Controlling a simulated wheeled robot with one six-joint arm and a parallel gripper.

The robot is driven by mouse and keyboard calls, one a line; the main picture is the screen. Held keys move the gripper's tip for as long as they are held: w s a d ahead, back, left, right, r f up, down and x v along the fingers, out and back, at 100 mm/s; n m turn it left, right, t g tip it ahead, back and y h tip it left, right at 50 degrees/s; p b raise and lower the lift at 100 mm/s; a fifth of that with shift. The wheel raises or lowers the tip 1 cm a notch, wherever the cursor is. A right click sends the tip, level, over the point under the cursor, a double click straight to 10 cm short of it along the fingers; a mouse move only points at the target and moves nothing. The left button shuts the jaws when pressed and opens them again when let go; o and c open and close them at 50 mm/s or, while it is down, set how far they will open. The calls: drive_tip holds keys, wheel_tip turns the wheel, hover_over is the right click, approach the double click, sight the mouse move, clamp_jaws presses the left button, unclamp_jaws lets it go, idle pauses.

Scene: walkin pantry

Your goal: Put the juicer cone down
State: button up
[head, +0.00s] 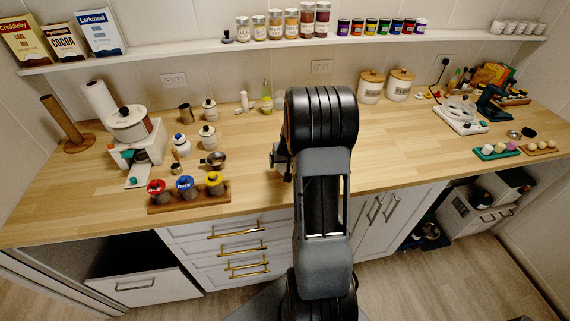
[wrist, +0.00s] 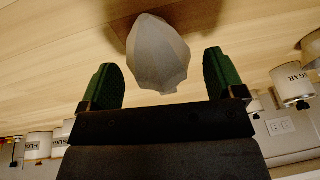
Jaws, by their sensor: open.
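The juicer cone (wrist: 157,58) is a pale grey, faceted, pointed piece in the wrist view. It lies between the two green fingers of my gripper (wrist: 160,62), with visible gaps on both sides. The fingers are open and do not appear to grip it. The cone is against the wooden counter (wrist: 50,60), with a dark shadow beside it; its exact contact with the wood is hard to tell. In the head view my gripper (head: 280,160) is low over the counter's middle, mostly behind my arm, and the cone is hidden there.
Left of my gripper are a small pan (head: 215,159), lidded jars (head: 208,137) and a wooden rack (head: 190,199) with red, blue and yellow pots. Canisters (head: 371,86) stand at the back. A white scale (head: 460,114) is at right. The counter right of my arm is largely clear.

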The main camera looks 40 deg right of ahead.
drive_tip(key=d+v, duration=0.1)
drive_tip(key=v, duration=0.9)
drive_tip(key=s+a+r+n, duration=0.2)
drive_tip(key=s+a, duration=0.5)
drive_tip(key=a, duration=0.4)
drive_tip(key=s+a+r+n, duration=0.3)
drive_tip(key=s+a, duration=0.3)
drive_tip(key=a, duration=0.6)
drive_tip(key=shift+s+a+r+t+y+b, duration=0.3)
drive_tip(key=shift+s+r+b, duration=0.1)
drive_tip(key=shift+r, duration=0.5)
drive_tip(key=shift+w, duration=0.15)
